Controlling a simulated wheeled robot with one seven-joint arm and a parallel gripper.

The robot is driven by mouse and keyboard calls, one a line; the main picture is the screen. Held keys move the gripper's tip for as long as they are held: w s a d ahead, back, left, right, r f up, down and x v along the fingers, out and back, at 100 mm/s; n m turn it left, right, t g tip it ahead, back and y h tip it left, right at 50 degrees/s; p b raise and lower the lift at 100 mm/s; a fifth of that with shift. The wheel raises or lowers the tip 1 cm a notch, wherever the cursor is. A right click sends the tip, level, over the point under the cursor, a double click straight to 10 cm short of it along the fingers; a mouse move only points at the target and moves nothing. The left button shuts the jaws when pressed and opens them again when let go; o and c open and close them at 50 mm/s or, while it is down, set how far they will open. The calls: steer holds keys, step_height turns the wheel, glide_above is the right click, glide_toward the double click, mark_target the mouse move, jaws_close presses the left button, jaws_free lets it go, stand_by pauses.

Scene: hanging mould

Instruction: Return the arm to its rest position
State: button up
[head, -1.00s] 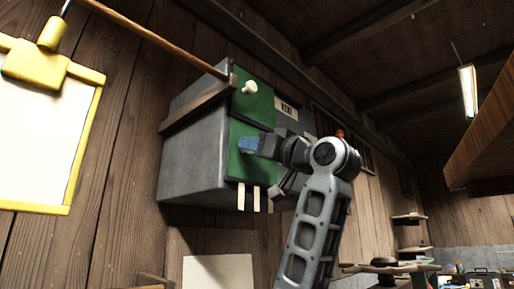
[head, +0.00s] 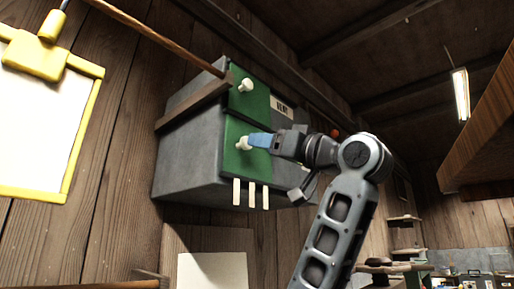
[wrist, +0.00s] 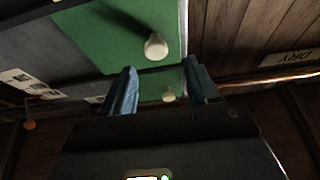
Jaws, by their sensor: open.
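My gripper (head: 258,140) is in front of the lower green panel (head: 236,165) of the grey box-shaped mould (head: 190,150) on the wall. Its blue fingertips point at the lower white knob (head: 243,143), close to its right side. The wrist view shows the two fingers (wrist: 163,85) apart, with nothing gripped. There, one white knob (wrist: 155,46) stands beyond the fingertips, and a smaller one (wrist: 168,95) shows in the gap between the fingers. The arm reaches up from the lower right. Whether a finger touches the knob cannot be told.
An upper green panel with a white knob (head: 246,86) sits above. Several pale strips (head: 252,194) hang below the mould. A wooden pole (head: 150,32) slants to the mould's top. A yellow-framed board (head: 45,120) is at left, and a wooden overhang (head: 485,130) at right.

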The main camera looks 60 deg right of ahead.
steer(key=shift+s+a+f, duration=0.15)
steer(key=shift+s+f, duration=0.1)
steer(key=shift+s, duration=0.35)
